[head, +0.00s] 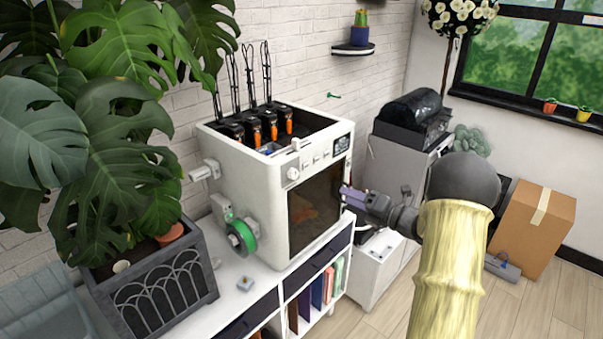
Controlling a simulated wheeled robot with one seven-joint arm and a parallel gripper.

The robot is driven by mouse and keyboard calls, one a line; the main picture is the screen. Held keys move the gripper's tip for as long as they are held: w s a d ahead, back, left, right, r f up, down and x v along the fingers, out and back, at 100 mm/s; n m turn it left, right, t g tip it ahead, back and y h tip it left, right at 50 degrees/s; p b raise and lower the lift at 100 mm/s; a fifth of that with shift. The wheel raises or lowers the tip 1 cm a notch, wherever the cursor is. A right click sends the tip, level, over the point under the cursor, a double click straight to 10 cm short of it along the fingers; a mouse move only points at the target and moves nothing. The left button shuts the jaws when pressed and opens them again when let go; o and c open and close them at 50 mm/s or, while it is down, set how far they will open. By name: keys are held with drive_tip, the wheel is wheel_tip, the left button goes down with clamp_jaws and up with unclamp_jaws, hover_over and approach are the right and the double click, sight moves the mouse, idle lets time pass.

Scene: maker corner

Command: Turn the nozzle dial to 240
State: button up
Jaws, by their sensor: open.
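A white box-shaped 3D printer (262,202) stands on the white shelf unit. Its upper front panel has a larger round white dial (293,174) at the left and several smaller knobs (316,160) to its right, with a small dark display (342,143) at the right end. The labels and dial settings are too small to read, so I cannot tell which is the nozzle dial. My gripper (347,195) is open and empty, at the right front of the printer, beside the dark door window and below the panel. It appears apart from the knobs; its exact gap to the door is unclear.
A green filament spool (242,237) is on the printer's left side. A large potted plant (160,285) crowds the left. A white cabinet (387,190) with a dark machine stands behind my gripper. A cardboard box (531,230) is on the floor at right. Space before the panel looks clear.

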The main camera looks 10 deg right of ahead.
sight(296, 175)
drive_tip(key=shift+s, duration=0.1)
drive_tip(key=p+x, duration=0.8)
drive_tip(key=x, duration=0.9)
drive_tip(key=shift+a+r, duration=0.15)
drive_tip(key=shift+a, duration=0.15)
drive_tip(key=c, duration=1)
